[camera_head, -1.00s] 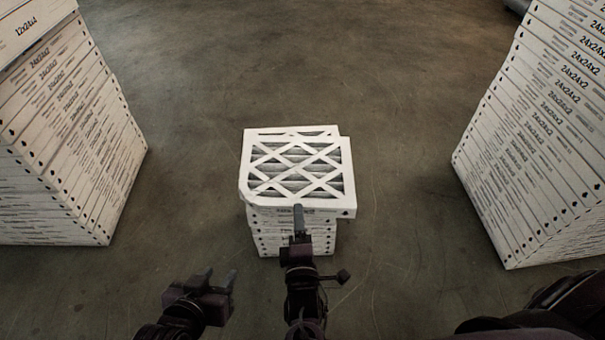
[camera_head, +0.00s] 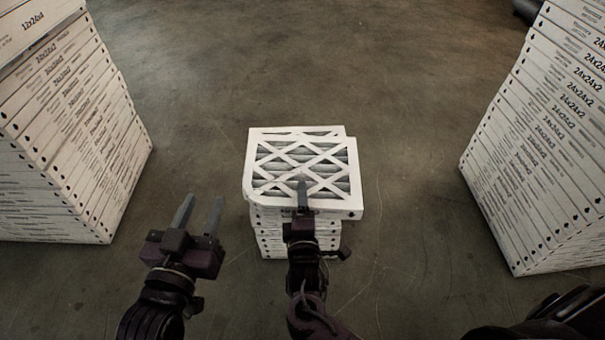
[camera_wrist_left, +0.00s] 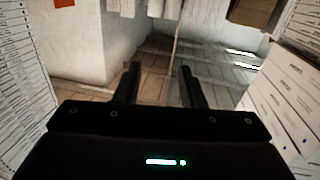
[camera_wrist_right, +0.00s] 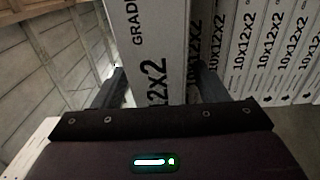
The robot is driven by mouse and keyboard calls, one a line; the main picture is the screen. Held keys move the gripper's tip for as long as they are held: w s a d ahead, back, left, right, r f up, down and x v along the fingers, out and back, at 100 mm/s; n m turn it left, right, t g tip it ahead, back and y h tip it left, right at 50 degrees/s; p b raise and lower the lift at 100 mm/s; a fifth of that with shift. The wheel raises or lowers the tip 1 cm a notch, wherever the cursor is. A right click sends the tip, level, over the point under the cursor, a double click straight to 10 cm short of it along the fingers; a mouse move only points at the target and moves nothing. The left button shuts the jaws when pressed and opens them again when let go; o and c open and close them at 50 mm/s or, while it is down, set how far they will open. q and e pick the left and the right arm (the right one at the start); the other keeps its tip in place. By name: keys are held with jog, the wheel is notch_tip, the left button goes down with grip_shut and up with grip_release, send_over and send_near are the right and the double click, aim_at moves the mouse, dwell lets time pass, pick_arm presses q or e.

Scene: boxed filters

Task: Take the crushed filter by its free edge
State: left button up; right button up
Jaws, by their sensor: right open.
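The top filter (camera_head: 299,160) lies flat on a short stack in the head view, with a white lattice over grey pleats. Its front left corner looks blunted and bent. My right gripper (camera_head: 303,185) is at the middle of its front edge, one finger showing over the top. In the right wrist view the jaws are apart, with a white labelled filter edge (camera_wrist_right: 150,40) between them; I cannot tell whether they touch it. My left gripper (camera_head: 200,212) is open and empty, left of the stack and apart from it. Its two fingers show apart in the left wrist view (camera_wrist_left: 160,80).
More boxed filters (camera_head: 297,234) lie under the top one. A tall stack (camera_head: 70,130) stands at the left and another (camera_head: 545,140) at the right. The concrete floor (camera_head: 410,100) between and behind them is clear.

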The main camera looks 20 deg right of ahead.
aim_at(301, 174)
jog(key=shift+x, duration=1.2)
pick_arm(q)
jog(key=r+t, duration=0.1)
jog(key=r, duration=0.2)
jog(key=r+t+h, duration=0.1)
jog(key=r, duration=0.2)
jog(key=shift+a+t, duration=0.2)
jog(key=shift+t, duration=0.2)
pick_arm(e)
jog(key=c, duration=1.1)
